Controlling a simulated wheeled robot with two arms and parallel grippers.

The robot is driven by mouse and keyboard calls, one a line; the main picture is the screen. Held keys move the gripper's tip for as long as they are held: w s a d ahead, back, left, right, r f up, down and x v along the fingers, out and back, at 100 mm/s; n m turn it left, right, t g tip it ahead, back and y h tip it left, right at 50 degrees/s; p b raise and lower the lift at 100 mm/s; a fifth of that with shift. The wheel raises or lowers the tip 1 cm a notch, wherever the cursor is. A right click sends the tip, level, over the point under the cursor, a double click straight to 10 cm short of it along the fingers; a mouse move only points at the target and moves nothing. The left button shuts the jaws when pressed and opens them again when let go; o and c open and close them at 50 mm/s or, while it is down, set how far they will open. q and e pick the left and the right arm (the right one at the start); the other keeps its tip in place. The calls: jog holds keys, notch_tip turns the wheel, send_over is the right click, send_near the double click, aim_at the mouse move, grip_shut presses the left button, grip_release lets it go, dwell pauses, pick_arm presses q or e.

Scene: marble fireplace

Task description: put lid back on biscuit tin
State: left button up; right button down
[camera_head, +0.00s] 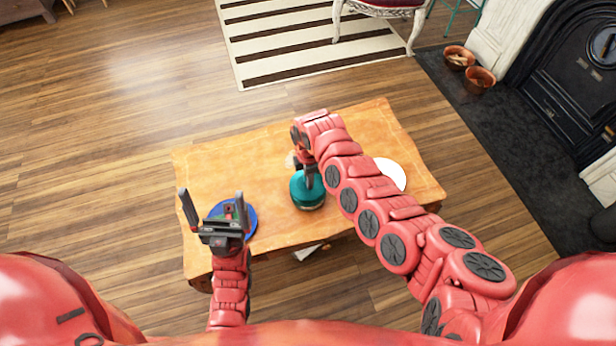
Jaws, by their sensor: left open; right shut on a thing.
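A teal round biscuit tin (308,201) stands near the middle of the wooden table. Its top is teal too, and I cannot tell from this view where the lid ends and the tin begins. My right gripper (308,180) reaches down over the top of the teal piece and is shut on it, most likely on the lid. The gripper and wrist hide part of the top. My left gripper (212,194) is open and empty, with its fingers spread, above the left part of the table and to the left of the tin.
A blue plate (250,220) lies under my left gripper, partly hidden. A white plate (393,172) lies right of the tin, partly behind my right arm. A small beige thing (289,159) shows behind the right gripper. The table's (228,158) back left is clear.

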jog(key=shift+p, duration=0.35)
dwell(0.6)
jog(key=shift+f, duration=0.1)
dwell(0.7)
jog(key=shift+f, duration=0.1)
dwell(0.5)
jog(key=shift+c, duration=0.4)
grip_release()
jog(key=shift+p, duration=0.3)
jog(key=shift+r+p, duration=3.2)
jog(key=shift+r, duration=0.35)
